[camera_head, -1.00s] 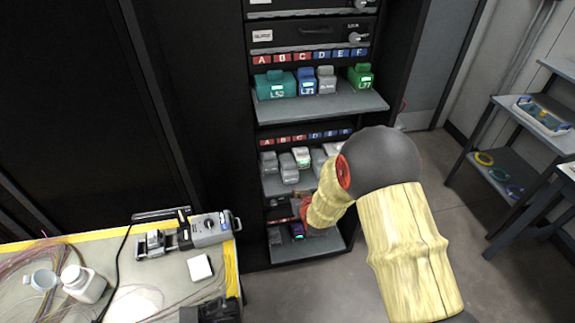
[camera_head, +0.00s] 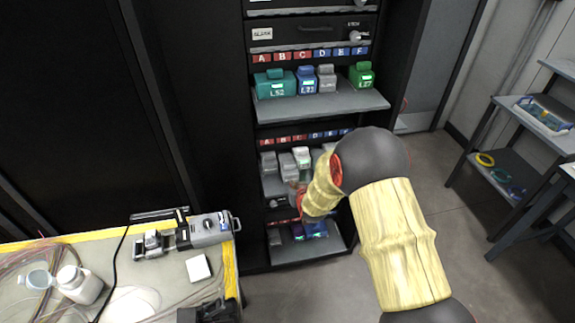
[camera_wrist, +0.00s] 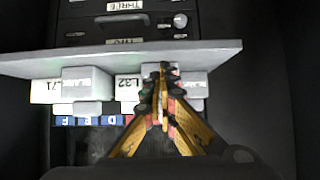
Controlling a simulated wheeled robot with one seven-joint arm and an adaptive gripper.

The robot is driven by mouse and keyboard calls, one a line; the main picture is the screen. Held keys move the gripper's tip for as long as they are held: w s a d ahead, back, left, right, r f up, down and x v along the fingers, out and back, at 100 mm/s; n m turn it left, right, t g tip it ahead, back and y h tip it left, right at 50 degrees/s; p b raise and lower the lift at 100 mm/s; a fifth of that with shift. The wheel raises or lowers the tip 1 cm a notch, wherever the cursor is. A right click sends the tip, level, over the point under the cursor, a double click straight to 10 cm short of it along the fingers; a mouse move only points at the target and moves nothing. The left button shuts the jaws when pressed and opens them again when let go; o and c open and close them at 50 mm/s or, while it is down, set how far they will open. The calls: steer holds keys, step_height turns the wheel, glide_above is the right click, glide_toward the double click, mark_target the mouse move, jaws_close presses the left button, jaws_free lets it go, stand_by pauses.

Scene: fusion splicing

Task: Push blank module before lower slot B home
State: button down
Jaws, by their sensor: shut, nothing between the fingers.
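The blank module is a grey block (camera_head: 288,167) on the middle shelf in the head view. It stands in front of slot B and sticks out further toward the front than its neighbours. My gripper (camera_wrist: 163,70) is shut and empty, its fingertips together in the wrist view. In the head view my arm hides most of it, in front of the middle shelf. In the wrist view the fingertips overlap grey module faces by the shelf. I cannot tell whether they touch a module. The wrist picture looks turned over, with the shelf (camera_wrist: 215,55) above the modules.
A grey module (camera_head: 268,161) stands left of the blank one, and a pale module (camera_head: 302,156) right of it. The upper shelf (camera_head: 330,103) holds teal, blue, grey and green modules. The bottom shelf (camera_head: 330,250) holds several modules. A workbench (camera_head: 228,262) stands at left.

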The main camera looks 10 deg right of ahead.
steer(key=shift+w+b, duration=1.45)
steer(key=shift+w, duration=3.2)
steer(key=s, duration=0.8)
steer(key=shift+p, duration=0.4)
steer(key=g, duration=0.1)
glide_toward(290, 171)
steer(key=s+r, duration=0.4)
steer(key=r, duration=0.3)
steer(key=s+r+g+p, duration=0.1)
steer(key=s+r+g, duration=0.1)
steer(key=s+r, duration=0.8)
steer(key=s+r+g, duration=0.1)
steer(key=s+r, duration=0.2)
steer(key=s, duration=1.1)
steer(key=s+r+g+p, duration=0.1)
steer(key=s+r, duration=0.2)
steer(key=s, duration=1.1)
steer(key=shift+s+g, duration=0.15)
steer(key=shift+g, duration=0.15)
